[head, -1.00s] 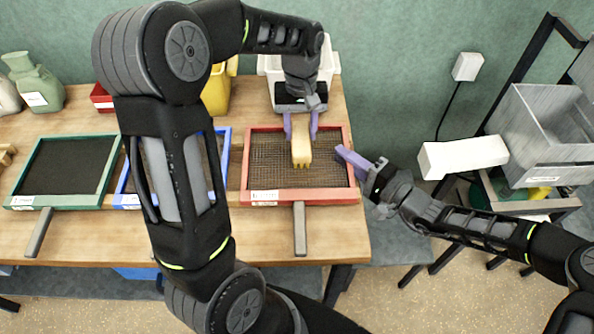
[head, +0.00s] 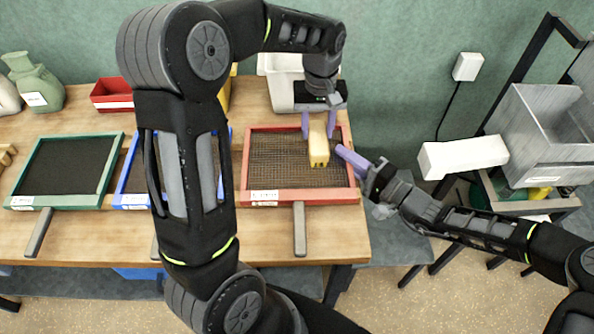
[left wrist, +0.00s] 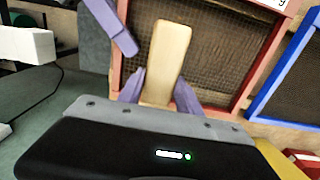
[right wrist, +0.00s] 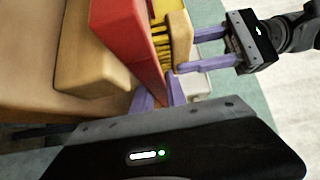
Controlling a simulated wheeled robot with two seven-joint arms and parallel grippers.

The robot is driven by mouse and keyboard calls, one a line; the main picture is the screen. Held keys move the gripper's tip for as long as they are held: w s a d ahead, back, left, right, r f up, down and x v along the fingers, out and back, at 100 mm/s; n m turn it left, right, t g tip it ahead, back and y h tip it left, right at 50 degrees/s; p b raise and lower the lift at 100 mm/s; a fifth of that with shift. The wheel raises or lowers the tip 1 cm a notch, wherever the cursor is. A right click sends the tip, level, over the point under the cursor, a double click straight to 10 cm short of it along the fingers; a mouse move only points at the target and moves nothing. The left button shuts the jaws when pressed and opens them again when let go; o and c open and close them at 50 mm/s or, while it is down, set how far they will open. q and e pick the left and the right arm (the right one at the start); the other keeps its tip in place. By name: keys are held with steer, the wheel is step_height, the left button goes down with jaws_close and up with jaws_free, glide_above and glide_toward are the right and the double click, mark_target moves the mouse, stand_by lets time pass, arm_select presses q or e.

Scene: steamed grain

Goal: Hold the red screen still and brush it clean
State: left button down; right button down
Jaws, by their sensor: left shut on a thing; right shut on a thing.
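The red screen (head: 262,197) is a red-framed sieve with brown mesh and a handle at its front, lying flat on the table. My right gripper (head: 347,158) is shut on the red screen's right side; the right wrist view shows its purple fingers (right wrist: 155,100) at the red frame (right wrist: 145,40). My left gripper (head: 319,124) is shut on a pale wooden brush (head: 319,148) over the mesh's right part. In the left wrist view the brush (left wrist: 165,55) sits between the purple fingers. The right wrist view shows its yellow bristles (right wrist: 160,25) close beside the red frame; contact with the mesh is unclear.
A green-framed screen (head: 15,198) lies at the left, and a blue-framed screen (head: 128,185) is partly hidden behind my left arm. A red bin (head: 112,97), a yellow bin (head: 224,95) and a white container (head: 282,95) stand at the back. Green wall is behind.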

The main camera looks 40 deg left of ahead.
mark_target(334, 146)
arm_select(q)
steer(key=shift+w+d, duration=0.1)
steer(key=shift+d, duration=0.05)
steer(key=shift+w+d, duration=0.7)
steer(key=shift+d, duration=0.2)
steer(key=shift+w+d, duration=0.35)
steer(key=shift+d, duration=0.45)
steer(key=shift+w+r, duration=0.15)
steer(key=shift+r, duration=0.35)
steer(key=r, duration=0.3)
steer(key=shift+a+r, duration=0.2)
steer(key=shift+r, duration=0.2)
steer(key=shift+s+a, duration=0.15)
steer(key=shift+s, duration=0.05)
